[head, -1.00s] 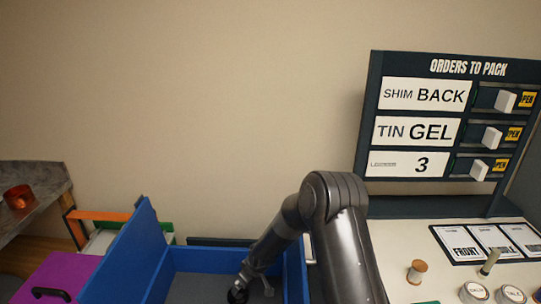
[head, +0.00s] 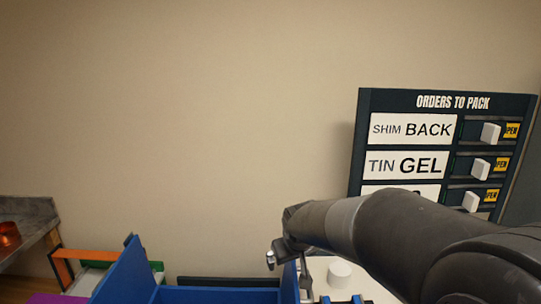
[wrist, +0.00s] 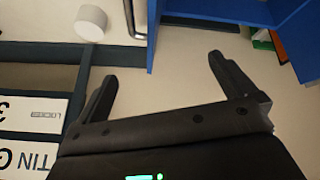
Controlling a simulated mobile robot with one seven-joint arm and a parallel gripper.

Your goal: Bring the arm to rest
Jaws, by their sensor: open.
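My arm reaches in from the lower right of the head view, and its gripper (head: 283,264) is at the left end, partly hidden and small there. In the wrist view the gripper (wrist: 160,85) has its two dark fingers wide apart with nothing between them. It is in the air in front of the dark orders board (head: 430,101). The blue box (head: 128,272) stands below and left of it in the head view, and part of the box shows at the top of the wrist view (wrist: 215,10).
A white cylinder (head: 340,275) stands on the pale table just right of the gripper; it also shows in the wrist view (wrist: 90,23). At the left are a grey bench (head: 28,212) with an orange ring (head: 8,236) and an orange-edged bin (head: 88,255). The wall area above is clear.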

